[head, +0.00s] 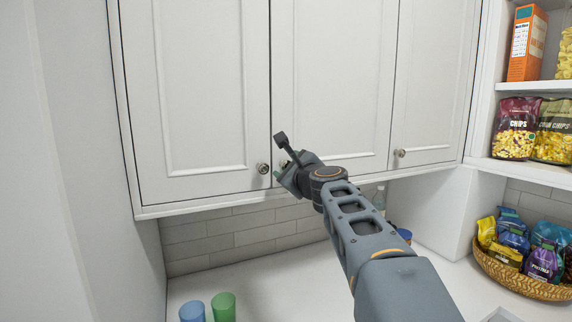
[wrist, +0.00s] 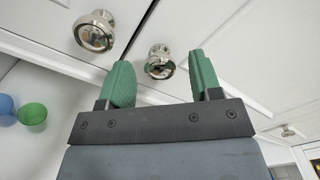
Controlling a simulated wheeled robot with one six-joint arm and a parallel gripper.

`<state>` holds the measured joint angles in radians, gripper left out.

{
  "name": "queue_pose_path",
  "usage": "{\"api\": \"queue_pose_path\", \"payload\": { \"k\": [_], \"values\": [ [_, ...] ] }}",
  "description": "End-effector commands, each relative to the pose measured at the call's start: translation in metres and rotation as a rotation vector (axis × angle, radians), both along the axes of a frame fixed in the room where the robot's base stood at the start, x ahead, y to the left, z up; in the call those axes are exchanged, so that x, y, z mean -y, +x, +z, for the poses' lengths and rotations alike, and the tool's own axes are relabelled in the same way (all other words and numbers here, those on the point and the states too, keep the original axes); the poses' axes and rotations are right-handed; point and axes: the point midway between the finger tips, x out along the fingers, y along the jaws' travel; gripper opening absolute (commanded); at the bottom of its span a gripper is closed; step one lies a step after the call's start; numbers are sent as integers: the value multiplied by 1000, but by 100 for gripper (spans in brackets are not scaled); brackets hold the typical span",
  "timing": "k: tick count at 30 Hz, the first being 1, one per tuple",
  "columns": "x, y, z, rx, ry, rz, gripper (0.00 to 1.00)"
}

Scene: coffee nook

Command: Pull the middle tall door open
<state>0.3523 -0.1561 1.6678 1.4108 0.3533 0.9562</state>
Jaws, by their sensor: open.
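The middle tall door (head: 333,75) is a white panelled cabinet door and looks shut, flush with its neighbours. Its round metal knob (wrist: 159,62) appears in the wrist view between the two green fingers of my gripper (wrist: 162,75). The fingers are open, with a gap on each side of the knob, and hold nothing. In the head view my gripper (head: 284,172) is at the door's lower left corner and mostly hides this knob.
The left door (head: 205,80) has its knob (head: 263,168) close beside my gripper; this knob (wrist: 94,31) also shows in the wrist view. The right door (head: 432,80) is shut. Blue (head: 192,312) and green cups (head: 223,307) stand on the counter below. A snack basket (head: 520,276) stands right.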

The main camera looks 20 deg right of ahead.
Motion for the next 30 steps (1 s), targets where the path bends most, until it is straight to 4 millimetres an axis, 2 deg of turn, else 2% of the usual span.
{"api": "queue_pose_path", "payload": {
  "k": [6,16,30],
  "values": [
    [0,13,0,0,0,0,58],
    [0,15,0,0,0,0,58],
    [0,15,0,0,0,0,13]
  ]
}}
